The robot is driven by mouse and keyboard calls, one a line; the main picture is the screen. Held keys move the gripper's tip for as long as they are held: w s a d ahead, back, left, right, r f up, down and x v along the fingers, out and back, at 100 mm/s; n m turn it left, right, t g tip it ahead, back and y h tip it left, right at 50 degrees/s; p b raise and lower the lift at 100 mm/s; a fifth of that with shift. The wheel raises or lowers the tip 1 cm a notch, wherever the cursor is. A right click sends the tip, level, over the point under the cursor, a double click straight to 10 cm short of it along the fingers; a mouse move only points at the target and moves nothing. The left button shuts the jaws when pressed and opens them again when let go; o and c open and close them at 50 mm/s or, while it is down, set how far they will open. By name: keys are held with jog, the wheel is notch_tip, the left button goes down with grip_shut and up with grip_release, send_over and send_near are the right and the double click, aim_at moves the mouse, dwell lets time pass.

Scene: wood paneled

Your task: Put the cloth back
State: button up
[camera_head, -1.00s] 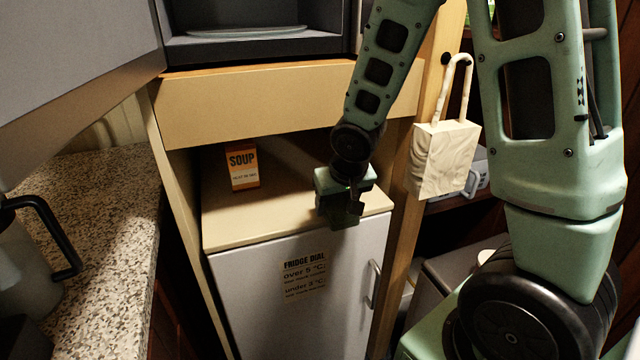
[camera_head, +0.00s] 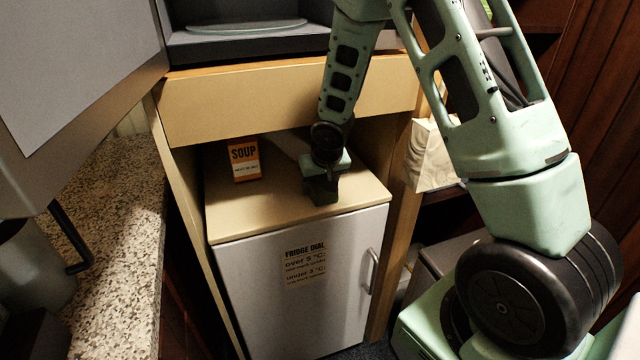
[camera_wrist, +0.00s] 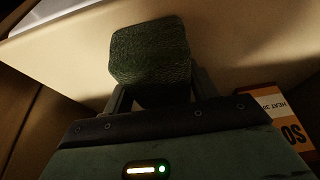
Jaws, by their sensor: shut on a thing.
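My gripper (camera_head: 323,183) hangs low over the beige top of the small fridge (camera_head: 235,215), right of the soup packet. In the wrist view my gripper (camera_wrist: 155,88) is shut on a dark green, rough-textured, block-shaped thing, which I take to be the cloth (camera_wrist: 150,48). It sticks out beyond the fingers above the beige surface. Whether it touches that surface I cannot tell. In the head view the cloth is hard to tell apart from my green gripper.
An orange and white soup packet (camera_head: 244,160) stands on the fridge top; it also shows in the wrist view (camera_wrist: 285,115). A beige panel (camera_head: 290,100) overhangs the fridge. A speckled counter (camera_head: 105,215) is at left.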

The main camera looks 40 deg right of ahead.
jog(key=shift+f, duration=0.2)
jog(key=o, duration=0.9)
jog(key=shift+r, duration=0.1)
jog(key=shift+r, duration=0.1)
jog(key=shift+r, duration=0.3)
jog(key=p+v, duration=0.2)
jog(key=v, duration=0.9)
jog(key=shift+s+r, duration=0.15)
jog(key=shift+s, duration=0.1)
jog(key=s+a+r+n+g+y, duration=0.1)
jog(key=s+a+r+n, duration=0.15)
jog(key=s+a, duration=0.5)
jog(key=s+a+r+n+g, duration=0.1)
jog(key=s+a+n, duration=0.25)
jog(key=a, duration=0.65)
jog(key=s+a+n, duration=0.1)
jog(key=s+a, duration=0.1)
jog(key=s, duration=0.3)
jog(key=s+a+r+n+g, duration=0.1)
jog(key=s+a+n, duration=0.1)
jog(key=s, duration=0.3)
jog(key=s+a+n+g, duration=0.1)
jog(key=s+a+n, duration=0.1)
jog(key=s, duration=0.3)
jog(key=shift+s+a+r+y, duration=0.15)
jog(key=shift+a+r+y, duration=0.05)
jog(key=shift+a, duration=0.2)
jog(key=shift+s+a+r+y, duration=0.1)
jog(key=shift+a+r+y, duration=0.1)
jog(key=shift+a, duration=0.25)
